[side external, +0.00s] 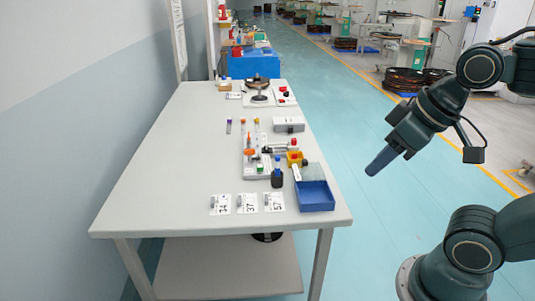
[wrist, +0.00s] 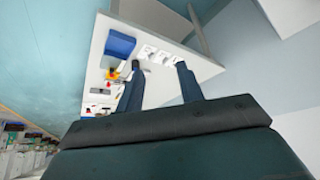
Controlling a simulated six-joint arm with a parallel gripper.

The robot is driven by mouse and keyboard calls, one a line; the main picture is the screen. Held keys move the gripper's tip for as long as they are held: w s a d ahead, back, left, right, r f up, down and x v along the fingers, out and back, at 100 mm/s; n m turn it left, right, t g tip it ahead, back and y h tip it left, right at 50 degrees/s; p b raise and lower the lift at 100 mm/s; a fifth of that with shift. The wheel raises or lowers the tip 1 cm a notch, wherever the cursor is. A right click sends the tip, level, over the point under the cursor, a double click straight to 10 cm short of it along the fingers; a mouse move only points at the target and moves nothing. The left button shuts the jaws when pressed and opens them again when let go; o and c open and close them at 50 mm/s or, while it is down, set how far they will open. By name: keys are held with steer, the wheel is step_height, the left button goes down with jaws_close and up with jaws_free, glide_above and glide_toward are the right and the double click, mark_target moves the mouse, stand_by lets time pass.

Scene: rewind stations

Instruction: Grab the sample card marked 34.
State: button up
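Three white sample cards lie in a row on the near end of the table, each with a small grey piece on it. The left card (side external: 220,205) seems to be marked 34, but the print is small and rotated. The middle card (side external: 247,204) and right card (side external: 274,202) carry other numbers that I cannot read surely. The cards also show small in the wrist view, beyond my fingers. My gripper (side external: 373,170) hangs in the air to the right of the table, away from the cards. In the wrist view my gripper (wrist: 158,67) has its two fingers wide apart with nothing between them.
A blue tray (side external: 315,206) stands right of the cards on the table (side external: 165,170). The table's left side is clear.

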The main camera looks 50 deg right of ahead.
stand_by(0.4)
steer(key=w+a+r+n+g, duration=0.1)
steer(key=w+r+n+g, duration=0.15)
steer(key=w+n, duration=1.6)
steer(key=w+a+f+n, duration=0.1)
steer(key=w+f+n, duration=0.1)
steer(key=w+f, duration=0.4)
steer(key=w+a+f+n+g, duration=0.1)
steer(key=w+a+f+n, duration=0.1)
steer(key=w+f, duration=0.5)
steer(key=w+a+f+n+g+h, duration=0.1)
steer(key=w+f+n, duration=0.3)
steer(key=w, duration=0.8)
steer(key=shift+w+a+f+n, duration=0.15)
steer(key=shift+a+f, duration=0.05)
steer(key=shift+f, duration=0.5)
steer(key=shift+w+a+f+n, duration=0.1)
steer(key=shift+w+a+f, duration=0.05)
steer(key=shift+f, duration=0.55)
glide_above(213, 203)
steer(key=shift+w+f, duration=0.15)
steer(key=shift+f, duration=4.1)
